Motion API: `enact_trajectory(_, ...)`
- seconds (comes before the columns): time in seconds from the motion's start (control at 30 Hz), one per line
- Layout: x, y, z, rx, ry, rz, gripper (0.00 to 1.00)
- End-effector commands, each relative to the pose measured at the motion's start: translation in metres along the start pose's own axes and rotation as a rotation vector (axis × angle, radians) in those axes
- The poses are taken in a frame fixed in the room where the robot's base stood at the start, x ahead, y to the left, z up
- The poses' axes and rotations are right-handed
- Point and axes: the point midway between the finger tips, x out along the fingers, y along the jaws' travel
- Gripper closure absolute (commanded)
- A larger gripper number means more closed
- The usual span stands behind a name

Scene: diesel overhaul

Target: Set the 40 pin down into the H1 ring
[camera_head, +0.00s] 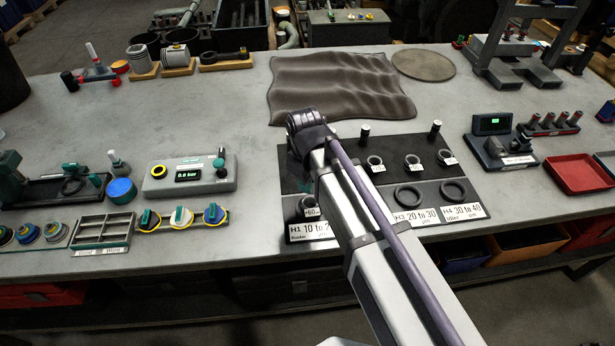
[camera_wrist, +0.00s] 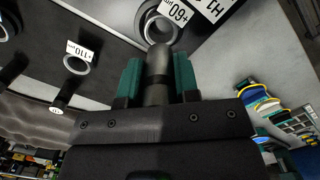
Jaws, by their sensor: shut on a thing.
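My gripper (camera_wrist: 158,62) shows in the wrist view with two teal fingers shut on a dark cylindrical pin (camera_wrist: 158,72). No number on the pin is readable. The pin's end lies at the edge of a lighter ring (camera_wrist: 150,27) marked +60, which sits in or over a larger dark H1 ring (camera_wrist: 140,18). I cannot tell whether pin and ring touch. The H1 label (camera_wrist: 212,8) is beside them. In the head view the H1 label (camera_head: 308,231) and ring area are at the board's front left. My arm hides the gripper and pin there.
The dark board (camera_head: 290,180) also carries larger H3 (camera_head: 397,199) and H4 (camera_head: 442,188) rings, several small labelled rings, and two standing pins (camera_head: 365,131) (camera_head: 436,127). A pressure box (camera_head: 158,181) stands left. A red tray (camera_head: 580,174) lies right.

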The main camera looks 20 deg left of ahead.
Motion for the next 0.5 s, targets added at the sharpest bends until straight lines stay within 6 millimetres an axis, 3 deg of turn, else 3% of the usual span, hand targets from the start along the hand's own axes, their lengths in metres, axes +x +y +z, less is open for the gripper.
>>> enact_trajectory(0.5, 0.047, 0.0, -0.004, -0.002, 0.0, 0.0, 1.0)
